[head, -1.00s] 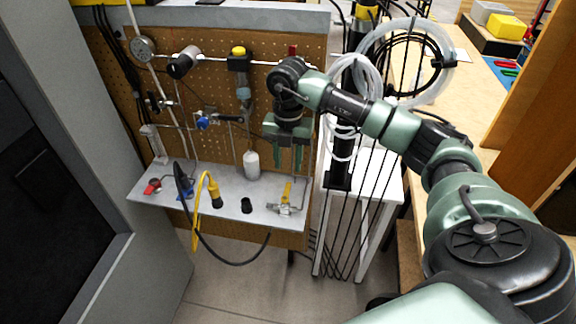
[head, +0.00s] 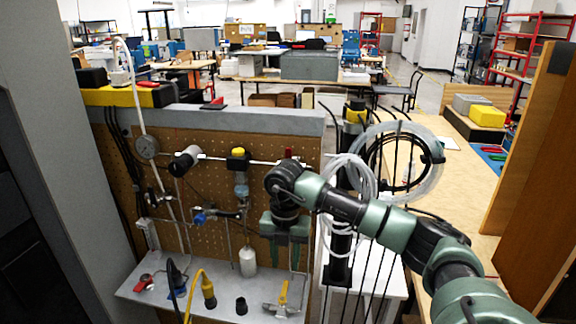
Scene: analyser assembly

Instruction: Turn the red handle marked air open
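A small red handle (head: 143,283) lies at the left end of the grey shelf (head: 215,298) in front of the pegboard. A second red piece (head: 288,153) shows on the pegboard just above my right wrist, partly hidden by it. No label is readable, so I cannot tell which is marked air. My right gripper (head: 286,254) points down in front of the pegboard's right part, above the yellow-handled valve (head: 283,294). Its two green fingers are apart with nothing visible between them. My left gripper is out of view.
The pegboard (head: 215,215) carries a gauge (head: 147,147), a blue fitting (head: 200,217) and pipes. A white bottle (head: 248,262) and yellow connector (head: 208,290) stand at the shelf. A grey cabinet is close at left. Coiled hoses (head: 425,185) hang right of the pegboard.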

